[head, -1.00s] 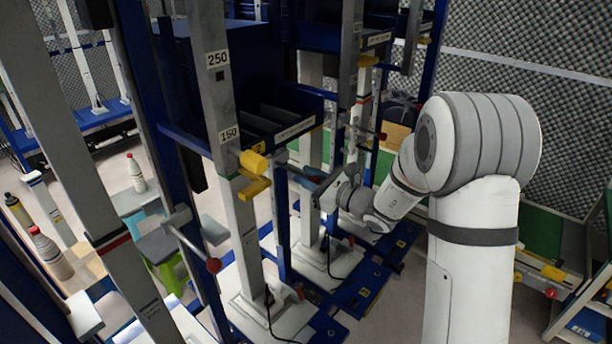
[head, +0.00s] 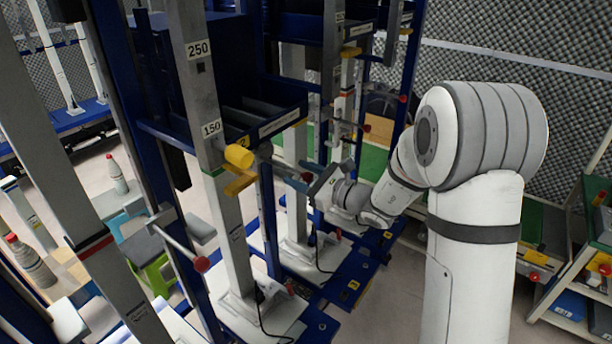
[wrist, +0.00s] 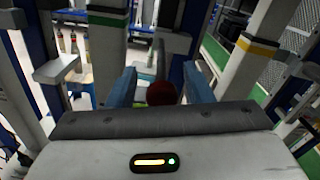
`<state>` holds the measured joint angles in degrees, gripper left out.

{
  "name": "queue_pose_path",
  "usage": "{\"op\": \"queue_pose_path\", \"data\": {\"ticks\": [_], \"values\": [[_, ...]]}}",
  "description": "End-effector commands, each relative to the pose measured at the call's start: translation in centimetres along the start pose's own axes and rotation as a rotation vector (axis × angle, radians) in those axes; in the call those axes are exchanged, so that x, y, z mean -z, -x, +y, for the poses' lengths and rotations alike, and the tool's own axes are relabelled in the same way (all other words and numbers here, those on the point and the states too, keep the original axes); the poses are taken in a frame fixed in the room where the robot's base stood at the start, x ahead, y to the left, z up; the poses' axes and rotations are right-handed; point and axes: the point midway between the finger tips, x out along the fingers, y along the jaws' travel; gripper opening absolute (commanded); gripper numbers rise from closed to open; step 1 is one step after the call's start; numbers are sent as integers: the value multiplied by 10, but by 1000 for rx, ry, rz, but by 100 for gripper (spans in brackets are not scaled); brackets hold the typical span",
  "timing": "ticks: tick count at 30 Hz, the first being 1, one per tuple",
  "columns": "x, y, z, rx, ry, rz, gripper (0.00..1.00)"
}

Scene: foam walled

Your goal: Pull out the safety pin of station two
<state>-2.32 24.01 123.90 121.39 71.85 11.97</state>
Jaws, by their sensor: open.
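I cannot tell for sure which part is the safety pin. My gripper (head: 318,181) is to the right of the yellow knob, apart from it, near a red ball (head: 306,177). In the wrist view my gripper (wrist: 160,88) has its blue fingers apart, with a dark red ball (wrist: 161,93) on a grey bar showing between them. I see no grip on it.
Another red-ended lever (head: 202,264) sticks out at the lower left. Blue frames and grey posts stand close around my arm. Bottles (head: 117,174) stand at the left. A shelf with bins (head: 570,304) is at the right. Some grey floor is open beside my arm.

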Motion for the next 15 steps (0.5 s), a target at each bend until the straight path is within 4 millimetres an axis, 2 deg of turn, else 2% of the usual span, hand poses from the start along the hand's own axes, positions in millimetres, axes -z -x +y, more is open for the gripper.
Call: {"op": "queue_pose_path", "data": {"ticks": [5, 15], "values": [[1, 14, -1, 2, 1, 0, 46], [1, 69, 0, 4, 0, 0, 46]]}}
